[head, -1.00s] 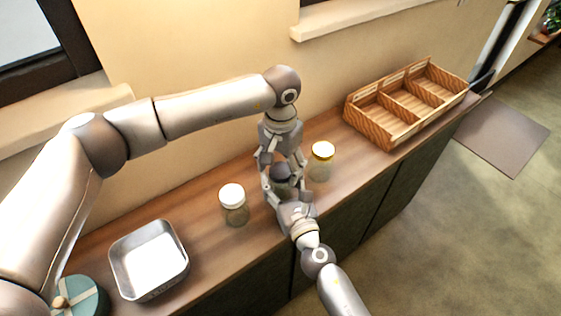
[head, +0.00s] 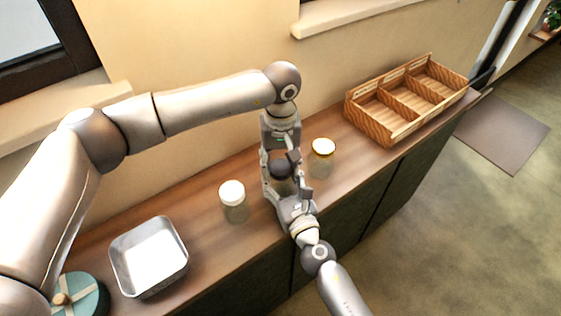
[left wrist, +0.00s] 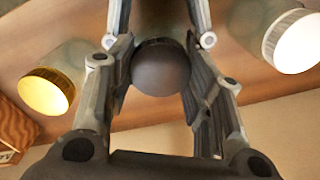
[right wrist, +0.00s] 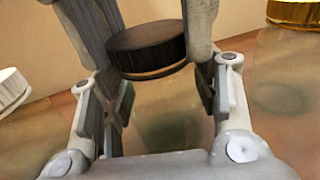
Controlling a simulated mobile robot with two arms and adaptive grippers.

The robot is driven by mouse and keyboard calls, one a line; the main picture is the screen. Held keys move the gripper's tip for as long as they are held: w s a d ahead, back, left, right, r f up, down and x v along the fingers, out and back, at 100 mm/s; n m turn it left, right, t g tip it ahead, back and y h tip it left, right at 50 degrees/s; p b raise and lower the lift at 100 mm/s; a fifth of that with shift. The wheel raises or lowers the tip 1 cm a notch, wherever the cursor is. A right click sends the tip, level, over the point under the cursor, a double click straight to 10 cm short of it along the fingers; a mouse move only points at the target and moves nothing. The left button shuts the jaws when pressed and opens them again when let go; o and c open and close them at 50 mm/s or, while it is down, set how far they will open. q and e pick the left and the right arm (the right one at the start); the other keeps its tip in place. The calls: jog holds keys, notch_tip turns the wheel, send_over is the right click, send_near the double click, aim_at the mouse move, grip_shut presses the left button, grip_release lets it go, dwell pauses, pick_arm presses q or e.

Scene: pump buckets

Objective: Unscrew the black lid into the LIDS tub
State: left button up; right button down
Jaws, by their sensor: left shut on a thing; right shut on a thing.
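The black lid (head: 280,169) is on a clear glass jar (right wrist: 165,125) that stands between my two grippers. My left gripper (left wrist: 160,80) comes down from above and is shut on the black lid, with a finger on either side. My right gripper (right wrist: 165,100) is shut on the jar's glass body below the lid.
A white-lidded jar (head: 233,200) stands left of my grippers, and a yellow-lidded jar (head: 322,157) stands close on the right. A wooden crate (head: 392,137) with three compartments is at the far right. A teal round box (head: 82,293) is beside the tub.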

pick_arm(q)
jog(key=n, duration=1.1)
jog(key=shift+n, duration=0.4)
jog(key=n, duration=0.6)
jog(key=shift+n, duration=0.3)
jog(key=n, duration=1.6)
jog(key=shift+r+n, duration=0.1)
jog(key=shift+n, duration=0.3)
jog(key=n, duration=1.1)
